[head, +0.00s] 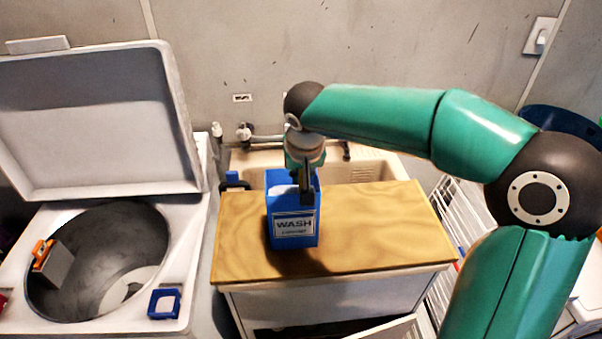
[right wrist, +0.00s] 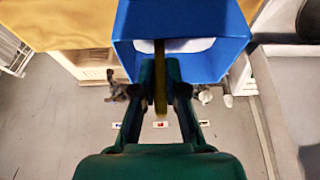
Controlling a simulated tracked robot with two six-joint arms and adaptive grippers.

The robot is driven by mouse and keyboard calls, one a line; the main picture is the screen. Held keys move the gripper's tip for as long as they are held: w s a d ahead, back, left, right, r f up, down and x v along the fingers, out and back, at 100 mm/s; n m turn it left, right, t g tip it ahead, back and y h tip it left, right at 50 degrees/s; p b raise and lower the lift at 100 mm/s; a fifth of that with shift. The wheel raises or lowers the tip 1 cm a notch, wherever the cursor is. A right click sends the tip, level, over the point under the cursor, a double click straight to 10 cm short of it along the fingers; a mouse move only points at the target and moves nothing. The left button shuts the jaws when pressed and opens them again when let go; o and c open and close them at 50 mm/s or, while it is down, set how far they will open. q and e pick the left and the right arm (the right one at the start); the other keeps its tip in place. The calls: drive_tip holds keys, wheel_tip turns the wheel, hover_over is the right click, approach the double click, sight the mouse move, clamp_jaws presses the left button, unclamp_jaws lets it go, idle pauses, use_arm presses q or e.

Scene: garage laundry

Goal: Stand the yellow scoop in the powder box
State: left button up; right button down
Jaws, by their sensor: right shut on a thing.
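The blue powder box (head: 293,229), labelled WASH, stands upright and open on the wooden worktop. White powder shows inside it in the right wrist view, where the box (right wrist: 230,45) fills the top middle. My right gripper (head: 307,195) is over the box opening, pointing down. It is shut on the yellow scoop (right wrist: 160,75), a narrow yellow strip between the fingers in the right wrist view. The scoop's far end is over or in the box against the white powder; I cannot tell whether it touches. The scoop is hidden in the head view. My left gripper is not in view.
The wooden worktop (head: 385,225) is clear to the right of the box. A sink (head: 375,172) with a tap is behind. At left is an open washer (head: 195,240) with a grey, orange-topped object (head: 55,262) in its drum and a small blue item (head: 164,303) on its front rim.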

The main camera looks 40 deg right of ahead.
drive_tip(key=c, duration=1.2)
unclamp_jaws()
drive_tip(key=shift+a+r, duration=0.1)
drive_tip(key=shift+r, duration=0.25)
drive_tip(key=v, duration=1.1)
drive_tip(key=shift+r, duration=0.2)
drive_tip(key=shift+s, duration=0.1)
